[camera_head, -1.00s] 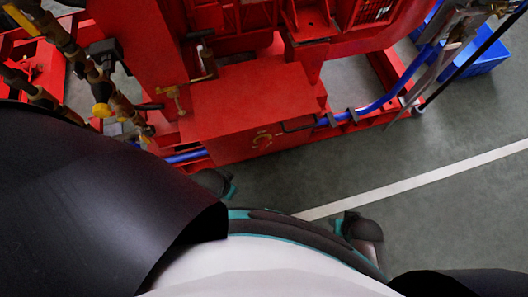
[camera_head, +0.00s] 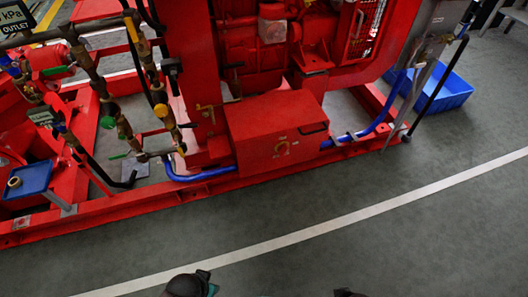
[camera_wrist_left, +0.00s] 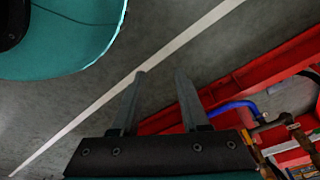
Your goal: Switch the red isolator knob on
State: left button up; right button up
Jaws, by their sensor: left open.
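I cannot make out a red isolator knob for certain in either view. The red pumpset (camera_head: 262,65) stands across the upper part of the head view. Neither gripper shows in the head view.
Brass valves and pipes (camera_head: 128,95) and a small blue tray (camera_head: 28,180) are at the left. A blue bin (camera_head: 445,92) stands at the right behind a slanted post. The red frame rail (camera_head: 110,210) edges clear grey floor with a white line (camera_head: 300,235).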

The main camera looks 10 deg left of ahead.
aim_at(282, 150)
jog(key=u, duration=1.7)
jog(key=l+u, duration=0.3)
jog(key=l, duration=0.2)
jog(key=l+u, duration=0.3)
jog(key=l, duration=0.2)
jog(key=k+l+u, duration=0.15)
jog(key=l+u, duration=0.15)
jog(key=l, duration=0.15)
